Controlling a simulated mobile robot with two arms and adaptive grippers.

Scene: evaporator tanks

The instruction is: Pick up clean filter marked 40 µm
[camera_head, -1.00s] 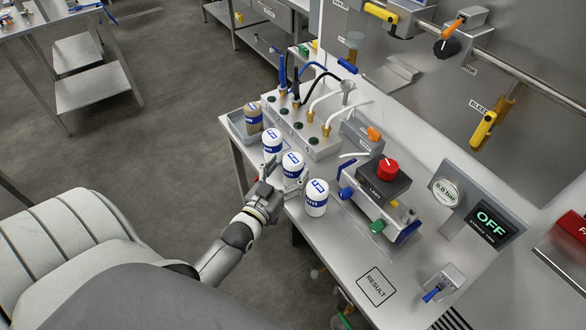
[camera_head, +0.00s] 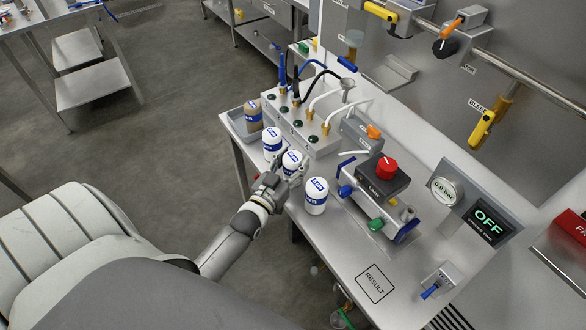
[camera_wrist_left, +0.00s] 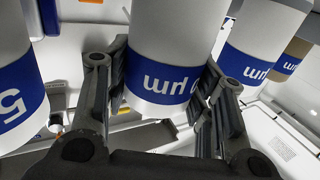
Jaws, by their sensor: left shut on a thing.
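Several white cylindrical filters with blue bands stand in a row on the steel bench. My left gripper (camera_head: 283,173) is shut on the middle filter (camera_head: 292,159), with a finger on each side of its lower body. In the left wrist view the held filter (camera_wrist_left: 172,45) sits between the fingers (camera_wrist_left: 165,85); its upside-down label shows "µm", but the number is mostly hidden. Another filter (camera_head: 316,195) stands to the right, and one (camera_head: 272,143) stands to the left. I cannot tell whether the held filter touches the bench. My right gripper is not in view.
A brownish filter (camera_head: 253,116) stands in a grey tray (camera_head: 235,126) at the bench's left end. A valve block (camera_head: 302,128) with hoses is behind the row. A device with a red knob (camera_head: 387,167) stands to the right. The RESULT square (camera_head: 375,284) is empty.

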